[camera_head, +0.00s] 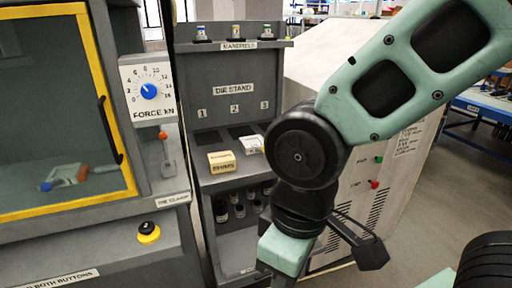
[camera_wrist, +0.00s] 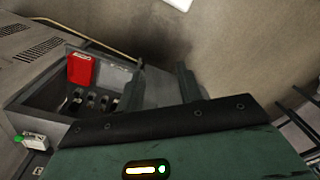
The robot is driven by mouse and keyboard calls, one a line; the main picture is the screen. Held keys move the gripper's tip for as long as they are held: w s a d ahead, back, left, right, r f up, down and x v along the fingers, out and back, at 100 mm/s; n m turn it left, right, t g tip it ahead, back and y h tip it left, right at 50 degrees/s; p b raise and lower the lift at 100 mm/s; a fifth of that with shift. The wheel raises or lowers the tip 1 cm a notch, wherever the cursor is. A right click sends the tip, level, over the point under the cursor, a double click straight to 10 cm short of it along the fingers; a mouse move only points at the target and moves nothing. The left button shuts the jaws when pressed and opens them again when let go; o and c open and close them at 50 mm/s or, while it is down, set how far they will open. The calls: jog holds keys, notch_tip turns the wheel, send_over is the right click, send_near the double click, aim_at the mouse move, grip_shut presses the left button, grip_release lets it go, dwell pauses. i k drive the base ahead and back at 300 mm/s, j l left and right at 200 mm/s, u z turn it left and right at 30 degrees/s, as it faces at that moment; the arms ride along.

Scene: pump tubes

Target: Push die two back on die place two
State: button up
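The die stand (camera_head: 222,104) has back-wall labels 1, 2 and 3 above dark places; the middle one is die place two (camera_head: 238,131). A tan, labelled block (camera_head: 222,161) sits at the shelf's front edge, in front of places one and two. A whitish block (camera_head: 250,145) sits to its right, farther back, partly behind my arm. Their lettering is too small to tell which is die two. My gripper (camera_wrist: 161,84) shows two separated fingers with nothing between them in the wrist view. Its fingers are out of sight in the head view.
Bottles fill a lower shelf (camera_head: 240,208). A press with a yellow-framed door (camera_head: 108,110) and a force dial (camera_head: 149,90) stands left. A grey cabinet with buttons (camera_head: 375,185) is behind my arm. In the wrist view, a red block (camera_wrist: 80,69) sits in a grey recess.

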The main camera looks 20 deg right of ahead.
aim_at(254, 144)
jog(key=i+l, duration=1.25)
jog(key=l, duration=0.2)
jog(key=j+u, duration=0.05)
